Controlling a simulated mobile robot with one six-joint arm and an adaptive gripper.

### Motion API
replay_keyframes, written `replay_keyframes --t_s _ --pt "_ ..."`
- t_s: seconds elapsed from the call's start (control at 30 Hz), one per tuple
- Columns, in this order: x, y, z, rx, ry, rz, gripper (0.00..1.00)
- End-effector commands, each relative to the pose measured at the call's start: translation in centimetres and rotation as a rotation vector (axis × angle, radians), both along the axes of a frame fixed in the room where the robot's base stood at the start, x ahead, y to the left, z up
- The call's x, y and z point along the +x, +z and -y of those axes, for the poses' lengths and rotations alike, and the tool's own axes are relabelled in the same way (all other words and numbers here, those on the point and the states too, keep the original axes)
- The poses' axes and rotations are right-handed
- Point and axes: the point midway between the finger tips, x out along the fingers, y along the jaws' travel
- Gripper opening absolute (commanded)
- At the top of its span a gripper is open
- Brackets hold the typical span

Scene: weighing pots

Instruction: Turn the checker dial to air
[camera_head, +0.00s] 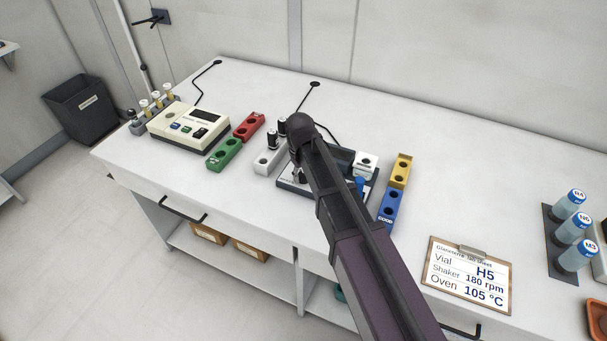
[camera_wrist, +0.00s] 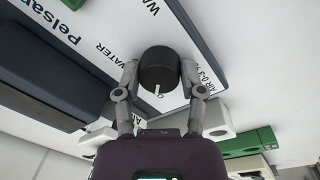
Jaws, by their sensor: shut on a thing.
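The dial (camera_wrist: 158,62) is a round black knob with a white pointer mark, which points toward the bottom of the wrist view, not at the "AIR" print on the right. My gripper (camera_wrist: 158,74) is shut on the dial, one finger on each side. In the head view my gripper (camera_head: 298,174) is over the checker's left part.
A cream meter (camera_head: 187,128) and red (camera_head: 249,126) and green (camera_head: 224,154) blocks stand left of the checker. Yellow (camera_head: 401,170) and blue (camera_head: 390,208) blocks stand right. A clipboard (camera_head: 467,276) and capped bottles (camera_head: 578,226) are farther right.

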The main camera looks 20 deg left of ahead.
Motion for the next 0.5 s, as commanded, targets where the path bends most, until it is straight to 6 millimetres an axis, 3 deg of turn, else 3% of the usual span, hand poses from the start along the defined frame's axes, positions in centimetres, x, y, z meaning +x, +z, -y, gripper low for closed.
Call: replay_keyframes --t_s 0.5 --pt "-0.03 -0.03 -0.04 0.000 -0.350 -0.002 0.04"
